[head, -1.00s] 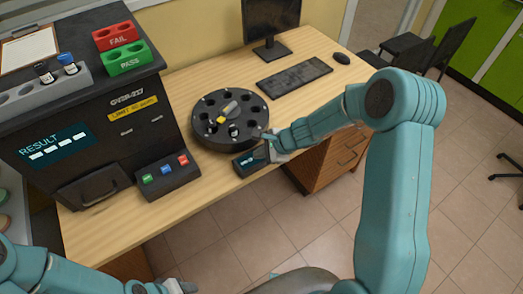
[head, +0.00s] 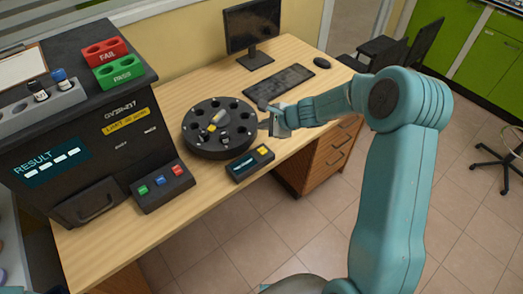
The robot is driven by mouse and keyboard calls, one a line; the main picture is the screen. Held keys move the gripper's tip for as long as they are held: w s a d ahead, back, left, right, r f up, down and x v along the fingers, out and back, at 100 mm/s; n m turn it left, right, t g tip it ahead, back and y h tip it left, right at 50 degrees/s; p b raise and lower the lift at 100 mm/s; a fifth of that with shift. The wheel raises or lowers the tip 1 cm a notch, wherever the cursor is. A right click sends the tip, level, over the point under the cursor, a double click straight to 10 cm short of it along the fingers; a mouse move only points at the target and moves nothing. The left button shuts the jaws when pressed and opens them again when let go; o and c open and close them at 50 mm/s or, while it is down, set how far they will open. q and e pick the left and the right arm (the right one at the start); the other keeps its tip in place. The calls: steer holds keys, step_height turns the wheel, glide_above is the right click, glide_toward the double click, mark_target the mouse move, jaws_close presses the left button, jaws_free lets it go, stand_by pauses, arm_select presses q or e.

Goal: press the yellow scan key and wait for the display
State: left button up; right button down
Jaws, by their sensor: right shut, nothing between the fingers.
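The yellow scan key (head: 263,150) sits at the right end of a small black box (head: 236,178) near the desk's front edge. A small bluish display (head: 242,163) shows on the box's top, too small to read. My right gripper (head: 268,117) is shut and empty, above and to the right of the key and apart from it, beside the black carousel (head: 190,142). A dark vial top and a yellow piece show on the carousel. My left gripper does not show clearly.
The analyser (head: 130,150) at left has a RESULT screen (head: 52,163) with dashes and a panel with green, blue and red keys (head: 157,188). Red FAIL (head: 103,50) and green PASS (head: 120,72) racks stand on top. A keyboard (head: 280,84) and monitor (head: 252,26) are behind.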

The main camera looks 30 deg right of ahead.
steer(key=b, duration=0.8)
glide_above(264, 152)
step_height(264, 152, down, 8)
steer(key=shift+f, duration=0.5)
stand_by(1.2)
steer(key=shift+f+b, duration=0.4)
steer(key=shift+b, duration=0.3)
steer(key=shift+f+b, duration=0.55)
steer(key=shift+b, duration=0.1)
stand_by(0.4)
steer(key=shift+r, duration=0.15)
steer(key=shift+r+p, duration=0.8)
